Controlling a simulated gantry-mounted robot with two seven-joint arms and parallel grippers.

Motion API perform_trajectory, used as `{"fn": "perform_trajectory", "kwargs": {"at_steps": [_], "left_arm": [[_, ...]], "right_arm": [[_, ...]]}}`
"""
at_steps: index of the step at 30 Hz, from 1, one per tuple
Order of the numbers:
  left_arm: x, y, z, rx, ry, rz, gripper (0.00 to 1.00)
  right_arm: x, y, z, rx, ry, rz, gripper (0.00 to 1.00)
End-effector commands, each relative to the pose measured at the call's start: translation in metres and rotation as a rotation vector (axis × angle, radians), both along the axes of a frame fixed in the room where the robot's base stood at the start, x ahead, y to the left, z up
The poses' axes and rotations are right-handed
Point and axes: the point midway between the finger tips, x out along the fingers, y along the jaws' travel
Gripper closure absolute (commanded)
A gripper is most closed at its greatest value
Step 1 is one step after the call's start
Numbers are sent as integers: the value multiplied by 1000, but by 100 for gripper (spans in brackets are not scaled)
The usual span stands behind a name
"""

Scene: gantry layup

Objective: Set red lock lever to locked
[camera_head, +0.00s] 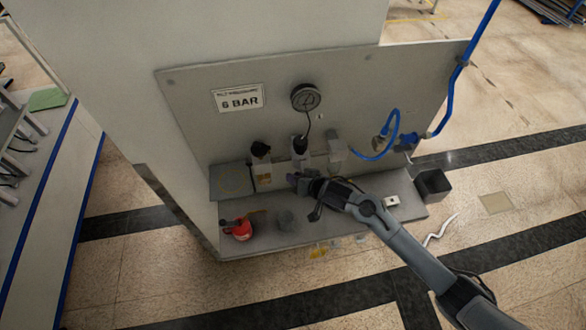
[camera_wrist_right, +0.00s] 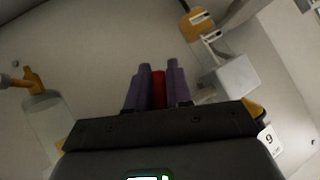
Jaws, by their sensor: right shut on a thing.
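My right gripper (camera_head: 294,179) reaches in from the lower right to the pneumatic units on the panel. In the right wrist view its purple fingers (camera_wrist_right: 157,75) are shut on a narrow red piece, the red lock lever (camera_wrist_right: 158,92), which shows between them. In the head view the lever is hidden by the gripper, and whether it stands at locked or unlocked cannot be told. My left gripper is in neither view.
A pressure gauge (camera_head: 305,97) and a "6 BAR" sign (camera_head: 238,98) are on the panel. A blue hose (camera_head: 396,128) loops at the right.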

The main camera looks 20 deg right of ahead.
Motion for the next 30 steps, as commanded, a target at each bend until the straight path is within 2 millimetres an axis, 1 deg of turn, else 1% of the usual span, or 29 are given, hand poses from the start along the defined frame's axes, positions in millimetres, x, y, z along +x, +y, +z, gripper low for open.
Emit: {"fn": "perform_trajectory", "kwargs": {"at_steps": [1,3,9,15,21,30], "left_arm": [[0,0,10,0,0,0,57],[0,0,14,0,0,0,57],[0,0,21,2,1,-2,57],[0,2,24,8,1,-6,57],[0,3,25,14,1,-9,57],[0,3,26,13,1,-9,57]], "right_arm": [[0,0,6,-38,5,1,100],[0,-2,4,-99,17,2,100],[-1,-10,0,-250,44,2,100],[-2,-15,-3,-355,65,2,100],[-3,-18,-3,-414,75,2,100],[-3,-19,-4,-434,79,2,100]]}}
